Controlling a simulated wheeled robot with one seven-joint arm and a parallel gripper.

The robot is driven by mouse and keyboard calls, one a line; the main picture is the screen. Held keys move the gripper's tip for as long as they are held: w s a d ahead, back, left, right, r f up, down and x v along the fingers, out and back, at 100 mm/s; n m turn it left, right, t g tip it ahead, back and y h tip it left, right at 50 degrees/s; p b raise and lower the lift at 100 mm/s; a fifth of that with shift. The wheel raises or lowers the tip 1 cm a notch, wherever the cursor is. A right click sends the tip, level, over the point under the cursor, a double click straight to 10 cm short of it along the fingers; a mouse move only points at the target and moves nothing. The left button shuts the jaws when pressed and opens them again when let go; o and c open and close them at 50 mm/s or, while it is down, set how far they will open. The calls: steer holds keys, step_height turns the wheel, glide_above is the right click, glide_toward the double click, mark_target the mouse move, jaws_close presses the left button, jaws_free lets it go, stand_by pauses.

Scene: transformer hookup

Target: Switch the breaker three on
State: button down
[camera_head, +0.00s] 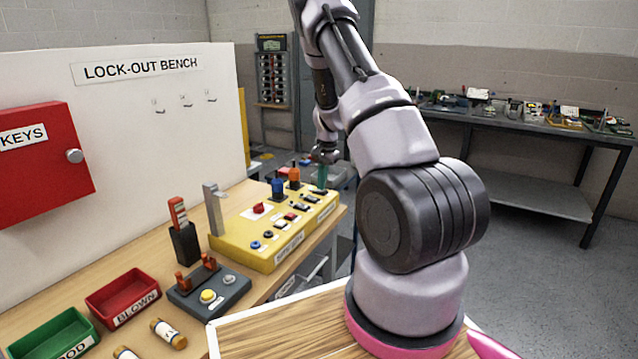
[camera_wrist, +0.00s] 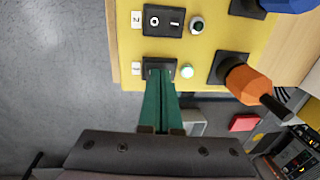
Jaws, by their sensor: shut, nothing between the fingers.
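The yellow panel (camera_head: 240,245) stands on the bench, with a row of black rocker breakers on it. In the wrist view, one rocker (camera_wrist: 163,20) beside the label "2" shows its O and I marks. The end rocker (camera_wrist: 148,60) sits by a label too small to read surely. My gripper (camera_wrist: 159,74), with green fingers, is shut and empty, its tips over this end rocker and hiding most of it. I cannot tell its position or whether the tips touch it. A pale, bright lamp (camera_wrist: 187,71) is beside it; the lamp (camera_wrist: 197,25) by rocker "2" is dark.
An orange handle (camera_wrist: 245,85) and a blue handle (camera_head: 278,187) rise from the panel near my fingers. A grey control box (camera_head: 208,290), a red bin (camera_head: 122,297) and a green bin (camera_head: 52,337) are nearer. Open floor (camera_wrist: 50,70) lies left in the wrist view.

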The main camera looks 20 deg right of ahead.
mark_target(325, 191)
step_height(325, 191, up, 11)
steer(key=s, duration=0.1)
steer(key=shift+d+f, duration=0.15)
steer(key=shift+d, duration=0.2)
stand_by(0.3)
stand_by(0.3)
